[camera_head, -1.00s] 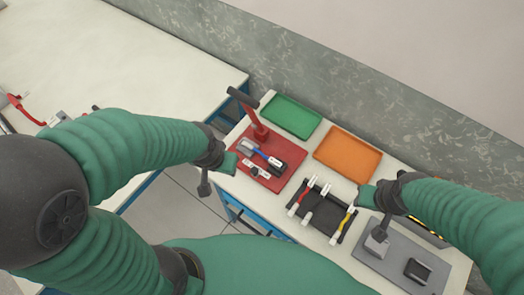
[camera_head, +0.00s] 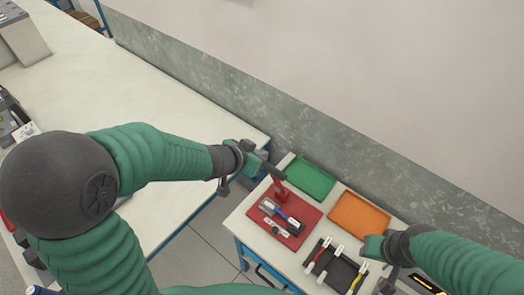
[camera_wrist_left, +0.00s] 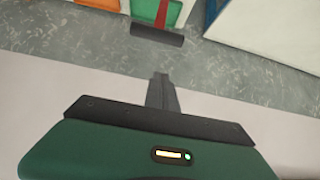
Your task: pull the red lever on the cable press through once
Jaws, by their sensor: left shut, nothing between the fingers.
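The cable press stands on a red base plate (camera_head: 303,212) on the near table. Its red lever (camera_head: 281,189) stands raised, with a dark crossbar grip (camera_head: 272,171). My left gripper (camera_head: 255,164) is up beside the grip, left of it in the head view, its fingers mostly hidden. In the left wrist view, my left gripper (camera_wrist_left: 161,82) is shut and empty, pointing toward the dark grip (camera_wrist_left: 157,35), with a visible gap between them. A blue-handled cable part (camera_head: 287,218) lies on the red base. My right gripper (camera_head: 372,247) is over the table's right side; its fingertips are unclear.
A green tray (camera_head: 310,178) and an orange tray (camera_head: 358,215) lie behind and right of the press. A grey wall (camera_head: 330,140) runs behind. A long pale table (camera_head: 95,75) stands to the left.

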